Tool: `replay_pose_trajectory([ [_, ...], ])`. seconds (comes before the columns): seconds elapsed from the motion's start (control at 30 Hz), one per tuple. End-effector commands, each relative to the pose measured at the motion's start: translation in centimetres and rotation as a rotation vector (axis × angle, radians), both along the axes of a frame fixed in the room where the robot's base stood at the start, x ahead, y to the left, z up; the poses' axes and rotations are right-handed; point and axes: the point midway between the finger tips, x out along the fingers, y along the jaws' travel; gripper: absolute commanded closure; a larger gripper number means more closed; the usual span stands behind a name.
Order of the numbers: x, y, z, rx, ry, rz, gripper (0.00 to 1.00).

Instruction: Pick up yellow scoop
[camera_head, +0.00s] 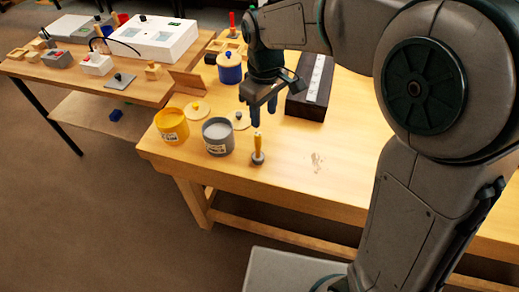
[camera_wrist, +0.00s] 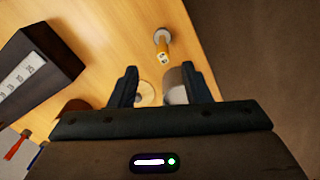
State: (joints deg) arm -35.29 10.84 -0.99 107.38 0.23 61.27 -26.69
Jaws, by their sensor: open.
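The yellow scoop (camera_head: 258,145) stands upright near the front edge of the wooden bench, with a yellow handle and a round grey foot. In the wrist view the scoop (camera_wrist: 162,44) lies beyond the fingertips, near the top centre. My gripper (camera_head: 260,106) is above the bench, behind and above the scoop, pointing down. Its two dark fingers are apart with nothing between them; they also show in the wrist view (camera_wrist: 160,72). The gripper does not touch the scoop.
A grey tin (camera_head: 218,137) stands just left of the scoop, with a yellow tin (camera_head: 172,125) farther left. Round wooden lids (camera_head: 197,111) lie behind them. A blue tin (camera_head: 229,68) and a dark block with a scale (camera_head: 311,88) stand farther back. The bench right of the scoop is mostly clear.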

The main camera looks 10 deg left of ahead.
Motion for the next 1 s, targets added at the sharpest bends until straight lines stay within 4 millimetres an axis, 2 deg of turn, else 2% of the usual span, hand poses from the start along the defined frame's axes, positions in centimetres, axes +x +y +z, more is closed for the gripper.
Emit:
replay_pose_trajectory([
  [0.17, 0.1, 1.2, -1.5, -0.007, 0.01, 0.041, 0.57],
  [0.5, 0.1, 1.1, -7.7, -0.008, 0.011, 0.038, 0.57],
  [0.77, 0.2, 1.2, -9.6, -0.007, 0.008, 0.038, 0.57],
  [1.0, 0.5, 1.7, -12.9, -0.008, 0.01, 0.037, 0.57],
])
